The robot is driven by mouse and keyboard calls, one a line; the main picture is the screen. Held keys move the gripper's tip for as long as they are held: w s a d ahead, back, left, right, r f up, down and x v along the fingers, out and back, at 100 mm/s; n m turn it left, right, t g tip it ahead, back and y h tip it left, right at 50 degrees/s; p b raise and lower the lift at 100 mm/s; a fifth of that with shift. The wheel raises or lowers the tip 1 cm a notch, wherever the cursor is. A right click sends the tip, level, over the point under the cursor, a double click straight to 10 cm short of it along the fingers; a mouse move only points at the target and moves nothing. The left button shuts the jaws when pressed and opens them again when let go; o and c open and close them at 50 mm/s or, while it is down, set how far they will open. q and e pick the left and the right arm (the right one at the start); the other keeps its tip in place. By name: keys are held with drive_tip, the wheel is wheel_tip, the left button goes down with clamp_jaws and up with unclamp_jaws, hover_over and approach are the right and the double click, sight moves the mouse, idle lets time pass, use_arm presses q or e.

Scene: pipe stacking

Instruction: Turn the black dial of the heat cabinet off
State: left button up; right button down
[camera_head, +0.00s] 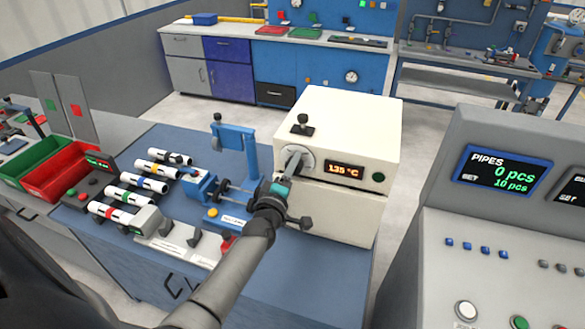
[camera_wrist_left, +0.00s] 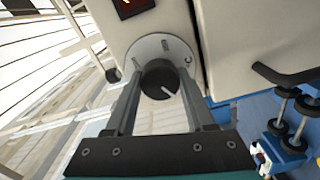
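The heat cabinet (camera_head: 351,118) is a cream box whose lit display (camera_head: 344,170) reads 135 °C. Its black dial (camera_wrist_left: 160,80) has a white pointer line and sits on a round pale plate (camera_wrist_left: 150,47) with tick marks. My left gripper (camera_wrist_left: 160,72) points at the dial, with one finger on each side of it. The fingers look spread, and I see no clear contact with the dial. In the head view my left gripper (camera_head: 292,160) is at the cabinet front and hides most of the dial. My right gripper is not in view.
A black handle (camera_wrist_left: 290,72) sticks out beside the cabinet door. A blue fixture with rollers (camera_head: 205,186) and several white pipes (camera_head: 130,193) lie left of the cabinet. A red bin (camera_head: 70,172) is farther left. A console (camera_head: 505,170) stands at right.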

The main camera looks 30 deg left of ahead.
use_arm(q)
drive_tip(key=o, duration=0.4)
drive_tip(key=v, duration=1.5)
drive_tip(key=shift+s, duration=0.1)
idle(0.3)
